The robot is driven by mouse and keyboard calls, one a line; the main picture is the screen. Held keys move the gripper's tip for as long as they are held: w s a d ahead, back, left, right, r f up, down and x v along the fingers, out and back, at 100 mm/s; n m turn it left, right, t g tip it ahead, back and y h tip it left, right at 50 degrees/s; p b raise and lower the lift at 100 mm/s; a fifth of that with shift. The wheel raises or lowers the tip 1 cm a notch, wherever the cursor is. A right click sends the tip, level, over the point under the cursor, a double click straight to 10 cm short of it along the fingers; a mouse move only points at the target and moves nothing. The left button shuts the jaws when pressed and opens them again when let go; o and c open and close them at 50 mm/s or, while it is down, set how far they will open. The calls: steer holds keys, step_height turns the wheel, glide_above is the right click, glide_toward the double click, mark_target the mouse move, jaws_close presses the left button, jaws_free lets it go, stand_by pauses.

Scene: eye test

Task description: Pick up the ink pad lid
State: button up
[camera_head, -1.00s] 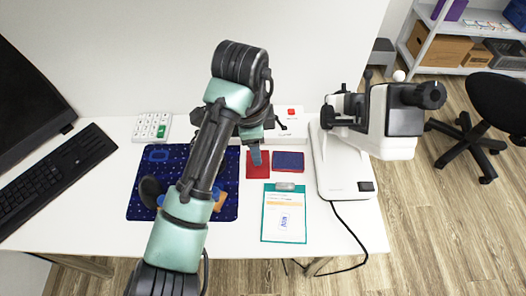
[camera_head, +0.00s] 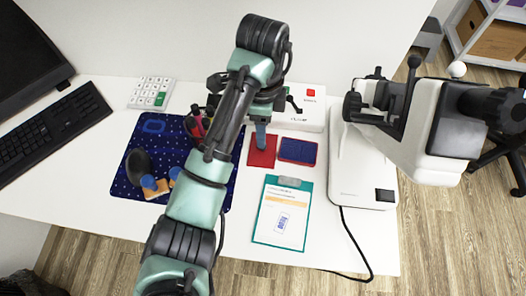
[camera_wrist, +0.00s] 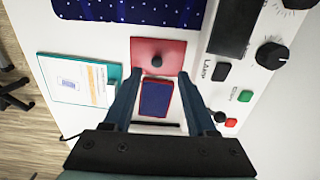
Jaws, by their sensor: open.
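The ink pad lid (camera_wrist: 172,49) is a flat red square with a small dark knob, lying on the white table. It also shows in the head view (camera_head: 262,154), left of the ink pad. The ink pad (camera_wrist: 157,98) is a blue rectangle with a red rim, also seen in the head view (camera_head: 298,151). My gripper (camera_wrist: 160,74) is open and empty. Its fingers point down, and in the wrist view their tips flank the near edge of the lid, with the ink pad between the fingers. In the head view my gripper (camera_head: 261,135) overlaps the lid's back edge. Height above the lid is unclear.
A clipboard (camera_head: 283,216) lies in front of the pad. A white machine (camera_head: 360,165) stands right, a white box with a red button (camera_head: 310,93) behind. On the left are a dark blue mat (camera_head: 130,192) with stamps (camera_head: 152,187), a calculator (camera_head: 151,92) and a keyboard (camera_head: 50,130).

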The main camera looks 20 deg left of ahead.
steer(key=shift+s+f+b, duration=0.15)
steer(key=shift+f+b, duration=0.1)
steer(key=shift+f, duration=1.15)
steer(key=shift+s+f+b, duration=0.1)
steer(key=shift+f+b, duration=0.15)
steer(key=shift+f, duration=1.1)
jaws_close()
